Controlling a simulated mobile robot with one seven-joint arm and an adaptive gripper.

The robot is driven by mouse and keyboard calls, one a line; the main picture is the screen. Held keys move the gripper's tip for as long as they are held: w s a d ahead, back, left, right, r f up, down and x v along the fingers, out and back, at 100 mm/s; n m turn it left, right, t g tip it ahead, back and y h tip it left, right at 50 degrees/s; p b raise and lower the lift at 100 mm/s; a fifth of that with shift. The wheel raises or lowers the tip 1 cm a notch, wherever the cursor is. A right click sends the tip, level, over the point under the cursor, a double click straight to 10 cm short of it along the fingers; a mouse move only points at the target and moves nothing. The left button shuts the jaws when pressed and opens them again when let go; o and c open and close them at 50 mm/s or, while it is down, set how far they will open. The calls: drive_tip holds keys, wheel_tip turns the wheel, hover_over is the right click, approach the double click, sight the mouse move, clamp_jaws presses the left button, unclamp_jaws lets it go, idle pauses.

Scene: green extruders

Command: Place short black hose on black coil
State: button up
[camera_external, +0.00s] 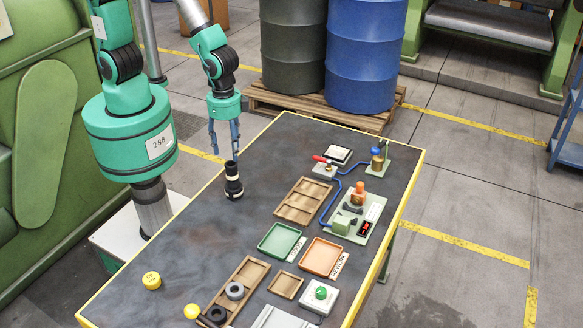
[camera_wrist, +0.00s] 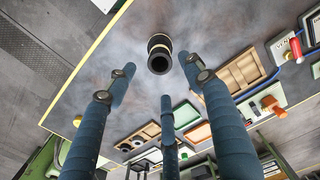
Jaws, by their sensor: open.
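The short black hose (camera_external: 233,182), with pale bands, stands upright on the dark table. In the wrist view the hose (camera_wrist: 159,57) shows its open top end, just beyond the fingertips. My gripper (camera_external: 223,148) hangs above the hose with its blue fingers pointing down. The fingers are spread and empty, and they also show in the wrist view (camera_wrist: 163,84). The black coil (camera_external: 216,314) is a dark ring at the front end of a wooden tray, close to a grey ring (camera_external: 235,291).
The wooden tray (camera_external: 250,271) lies at the front. Green (camera_external: 279,241) and orange (camera_external: 321,256) trays, a wooden tray (camera_external: 303,202) and a control panel (camera_external: 357,213) stand on the right. A yellow cylinder (camera_external: 152,280) and yellow ball (camera_external: 192,311) are front left. The table's left middle is clear.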

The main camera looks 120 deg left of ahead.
drive_tip(key=s+a+r+t, duration=0.1)
drive_tip(key=s+r+t, duration=0.15)
drive_tip(key=r, duration=0.75)
drive_tip(key=s+a+r+t, duration=0.15)
drive_tip(key=s+r, duration=0.25)
drive_tip(key=r, duration=0.7)
drive_tip(key=s+a+r+t, duration=0.1)
drive_tip(key=s+a+r, duration=0.1)
drive_tip(key=s+r, duration=0.9)
drive_tip(key=shift+s+a+t, duration=0.25)
drive_tip(key=shift+s+t, duration=0.05)
drive_tip(key=shift+s, duration=0.85)
drive_tip(key=shift+f+b, duration=0.75)
drive_tip(key=shift+f, duration=0.05)
